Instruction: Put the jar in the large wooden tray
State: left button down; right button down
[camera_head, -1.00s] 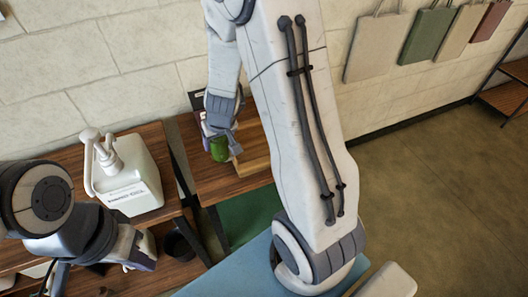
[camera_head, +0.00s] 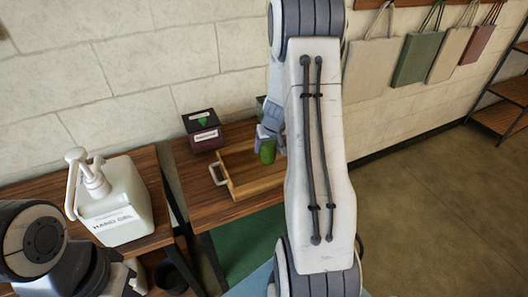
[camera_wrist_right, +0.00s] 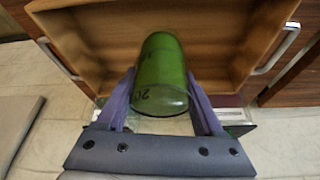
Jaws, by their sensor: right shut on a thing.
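The green jar (camera_head: 267,151) is held in my right gripper (camera_head: 266,134), above the large wooden tray (camera_head: 243,190). In the right wrist view the jar (camera_wrist_right: 161,72) sits between the two fingers of the right gripper (camera_wrist_right: 163,100), with the tray's inside (camera_wrist_right: 90,40) behind it. I cannot tell how high the jar is over the tray floor. The tray has metal handles and stands on a wooden table. My right arm hides the tray's right end in the head view. My left arm is at the lower left of the head view; its fingertips are not clear.
A dark box (camera_head: 203,131) with a label stands behind the tray at its left. A white hand gel pump bottle (camera_head: 115,205) stands on the nearer wooden table (camera_head: 148,170). Bags (camera_head: 417,50) hang on the wall at the right.

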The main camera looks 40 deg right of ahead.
jog(key=shift+w+b+x, duration=0.2)
jog(key=shift+b+x, duration=0.25)
jog(key=shift+x, duration=1.2)
jog(key=shift+w+b+x, duration=0.15)
jog(key=shift+b+x, duration=0.3)
jog(key=shift+x, duration=1.25)
jog(key=shift+r, duration=0.15)
grip_release()
